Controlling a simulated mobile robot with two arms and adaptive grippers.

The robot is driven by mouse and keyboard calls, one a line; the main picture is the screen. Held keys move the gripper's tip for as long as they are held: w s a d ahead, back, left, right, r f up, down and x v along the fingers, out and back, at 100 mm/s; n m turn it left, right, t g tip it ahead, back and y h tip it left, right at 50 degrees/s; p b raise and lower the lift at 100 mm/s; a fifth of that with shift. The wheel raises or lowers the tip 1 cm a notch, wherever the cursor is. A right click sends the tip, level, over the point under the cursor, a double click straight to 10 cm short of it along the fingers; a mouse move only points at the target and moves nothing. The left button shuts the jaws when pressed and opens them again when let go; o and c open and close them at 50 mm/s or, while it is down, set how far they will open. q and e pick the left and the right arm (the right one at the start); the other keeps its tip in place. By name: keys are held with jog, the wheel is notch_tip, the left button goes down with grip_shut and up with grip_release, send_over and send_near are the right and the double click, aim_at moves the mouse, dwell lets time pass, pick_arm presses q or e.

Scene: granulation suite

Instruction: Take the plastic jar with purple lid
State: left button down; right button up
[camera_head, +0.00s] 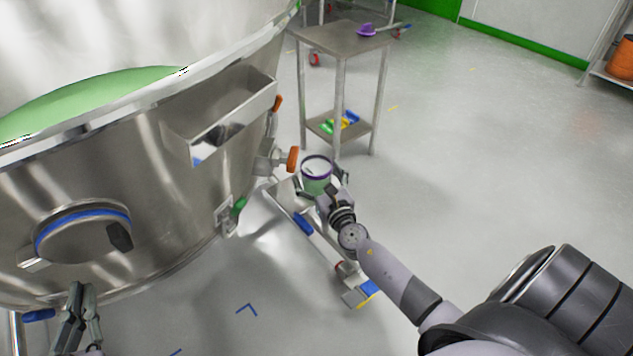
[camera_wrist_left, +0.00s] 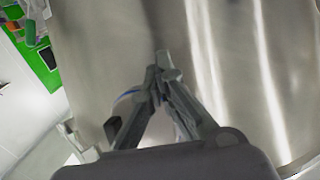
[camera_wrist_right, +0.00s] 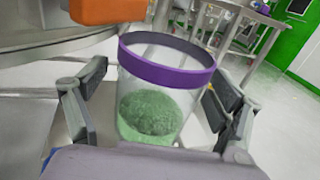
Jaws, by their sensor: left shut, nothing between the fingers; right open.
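The plastic jar (camera_head: 316,178) is clear with a purple rim and green granules inside. It stands below the orange-handled valve in the head view. In the right wrist view the jar (camera_wrist_right: 152,90) is upright between the spread fingers of my right gripper (camera_wrist_right: 158,112), with a gap visible on the left side. Its top looks open, and only a purple band shows around it. In the head view my right gripper (camera_head: 322,184) is around the jar's near side. My left gripper (camera_head: 77,292) is shut and empty beside the steel vessel; its tips meet in the left wrist view (camera_wrist_left: 163,72).
The large steel vessel (camera_head: 150,230) fills the left. An orange valve handle (camera_head: 292,159) is close above the jar, also in the right wrist view (camera_wrist_right: 108,10). A steel table (camera_head: 340,38) with a purple item (camera_head: 366,30) stands behind. The floor at right is clear.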

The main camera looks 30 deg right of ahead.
jog(key=shift+w, duration=0.35)
jog(key=shift+c, duration=0.2)
jog(key=c, duration=1.2)
jog(key=shift+c, duration=0.4)
jog(key=shift+d+r, duration=0.1)
jog(key=shift+d, duration=0.1)
